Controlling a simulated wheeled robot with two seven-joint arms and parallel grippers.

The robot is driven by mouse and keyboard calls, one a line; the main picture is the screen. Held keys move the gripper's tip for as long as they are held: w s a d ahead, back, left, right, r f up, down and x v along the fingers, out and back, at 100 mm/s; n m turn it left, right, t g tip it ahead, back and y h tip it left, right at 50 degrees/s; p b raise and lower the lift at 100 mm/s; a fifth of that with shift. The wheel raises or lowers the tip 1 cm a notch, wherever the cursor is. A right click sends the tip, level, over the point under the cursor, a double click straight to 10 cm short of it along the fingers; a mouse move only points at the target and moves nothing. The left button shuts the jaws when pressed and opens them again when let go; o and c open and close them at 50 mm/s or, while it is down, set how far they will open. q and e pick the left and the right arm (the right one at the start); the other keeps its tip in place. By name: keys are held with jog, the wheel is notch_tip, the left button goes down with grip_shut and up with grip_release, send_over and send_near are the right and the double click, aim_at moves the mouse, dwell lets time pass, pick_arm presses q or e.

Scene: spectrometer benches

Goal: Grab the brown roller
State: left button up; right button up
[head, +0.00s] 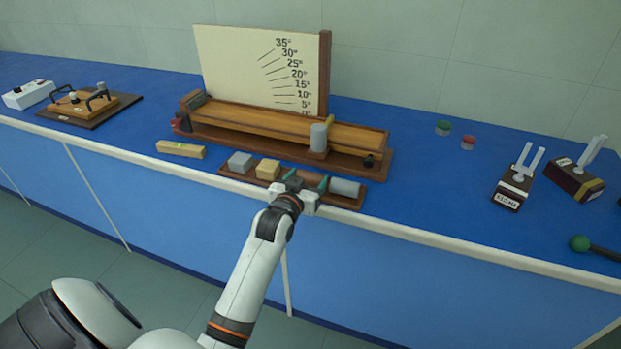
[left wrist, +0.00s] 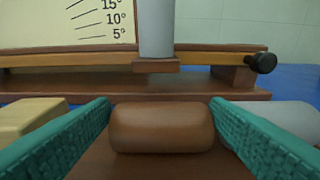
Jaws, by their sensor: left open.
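The brown roller (left wrist: 162,128) lies on its side on a long brown tray (left wrist: 120,167), crosswise in the left wrist view. My left gripper (head: 307,179) is over the tray in the head view, with its two teal fingers apart. In the left wrist view the fingers stand on either side of the roller's ends, with the roller between them. The right finger looks very close to the roller; I cannot tell whether it touches. In the head view my gripper partly hides the roller. My right gripper is not in view.
On the same tray are a grey block (head: 240,162) and a wooden block (head: 268,169) to the left, and a grey cylinder (head: 345,187) to the right. A wooden ramp (head: 255,122) with an angle board (head: 250,65) and an upright grey cylinder (head: 318,138) stands just behind.

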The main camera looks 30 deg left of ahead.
pick_arm(q)
jog(key=x, duration=0.2)
jog(key=shift+w+f, duration=0.15)
jog(key=shift+w, duration=0.2)
jog(key=c, duration=0.6)
